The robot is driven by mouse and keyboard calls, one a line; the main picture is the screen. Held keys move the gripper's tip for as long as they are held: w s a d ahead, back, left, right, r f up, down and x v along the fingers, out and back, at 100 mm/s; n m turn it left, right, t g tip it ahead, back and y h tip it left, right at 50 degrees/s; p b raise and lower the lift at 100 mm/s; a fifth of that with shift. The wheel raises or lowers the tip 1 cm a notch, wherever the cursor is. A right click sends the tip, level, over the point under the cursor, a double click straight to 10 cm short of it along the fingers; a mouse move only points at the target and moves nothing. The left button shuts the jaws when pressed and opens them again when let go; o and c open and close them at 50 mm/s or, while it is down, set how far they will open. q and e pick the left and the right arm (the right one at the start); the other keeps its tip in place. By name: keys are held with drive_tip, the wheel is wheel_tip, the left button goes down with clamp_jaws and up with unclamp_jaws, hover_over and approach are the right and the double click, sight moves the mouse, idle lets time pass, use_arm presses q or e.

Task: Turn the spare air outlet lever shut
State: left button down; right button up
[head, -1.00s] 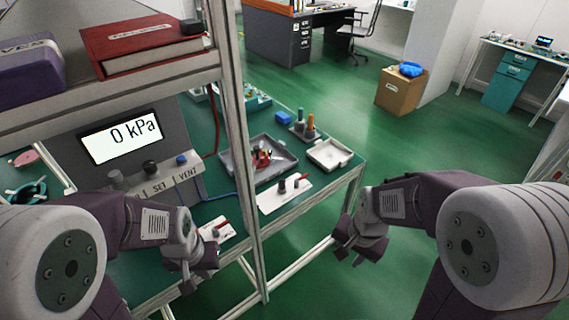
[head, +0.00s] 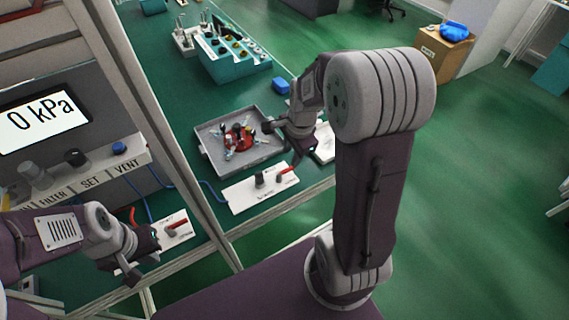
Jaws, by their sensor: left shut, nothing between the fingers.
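Two white plates with red levers show, and their small print is too small to read, so I cannot tell which is the spare air outlet. The nearer plate (head: 180,238) has a red lever (head: 178,225) pointing right. The farther plate (head: 247,197) has dark knobs and a red lever (head: 289,175) pointing right and slightly up. My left gripper (head: 146,250) is shut and empty, just left of the nearer plate; I cannot tell if it touches the lever. My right gripper (head: 280,142) is above the bench between the grey tray and the farther plate; its finger gap is unclear.
A grey tray (head: 206,141) holds a red part and small items. A teal rack (head: 232,62) and a blue block (head: 281,86) stand farther back. The pressure panel (head: 42,115) reads 0 kPa. An upright frame post (head: 150,130) stands between my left arm and the farther plate.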

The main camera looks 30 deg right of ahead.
sight(288, 169)
drive_tip(key=b+x, duration=0.1)
drive_tip(key=x, duration=0.3)
drive_tip(key=b+x, duration=0.1)
drive_tip(key=x, duration=0.3)
drive_tip(key=shift+w+d+f, duration=0.1)
drive_tip(key=shift+d+f, duration=0.05)
drive_tip(key=shift+d, duration=0.05)
drive_tip(key=shift+f, duration=0.35)
drive_tip(key=shift+w+f, duration=0.15)
clamp_jaws()
